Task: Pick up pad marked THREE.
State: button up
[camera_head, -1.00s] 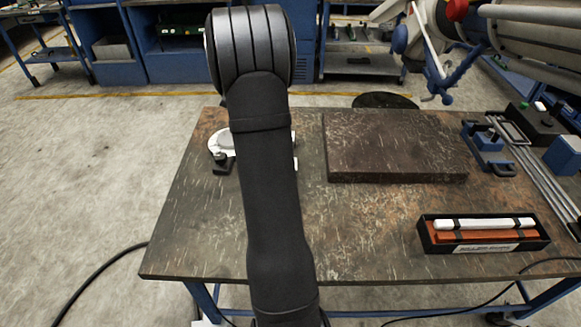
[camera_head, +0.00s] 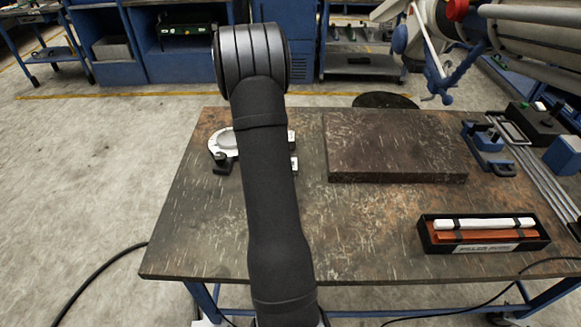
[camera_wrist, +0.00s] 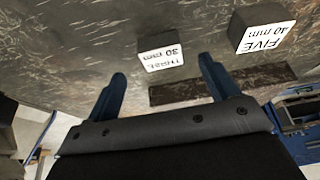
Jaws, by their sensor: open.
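The pad marked THREE (camera_wrist: 160,56), a small block with a white face lettered "THREE 30 mm", rests on the worn bench top in the wrist view. My gripper (camera_wrist: 161,69) is open, with its two blue fingers apart and the pad showing beyond and between their tips. Nothing is between the fingers that I can see as held. In the head view my arm hides the gripper. Two small pale blocks (camera_head: 294,163) show just right of my arm there; their lettering is too small to read.
The pad marked FIVE (camera_wrist: 264,32) sits right of the THREE pad. In the head view, a round-framed gauge (camera_head: 222,143) lies left of my arm, a thick dark slab (camera_head: 395,148) lies right, and a black case (camera_head: 483,247) sits front right.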

jog(key=shift+d+x, duration=0.2)
jog(key=shift+x, duration=1.35)
jog(key=shift+d+x, duration=0.2)
jog(key=shift+x, duration=1.35)
jog(key=shift+r, duration=0.15)
jog(key=c, duration=1.5)
jog(key=shift+c, duration=0.2)
jog(key=shift+r, duration=0.2)
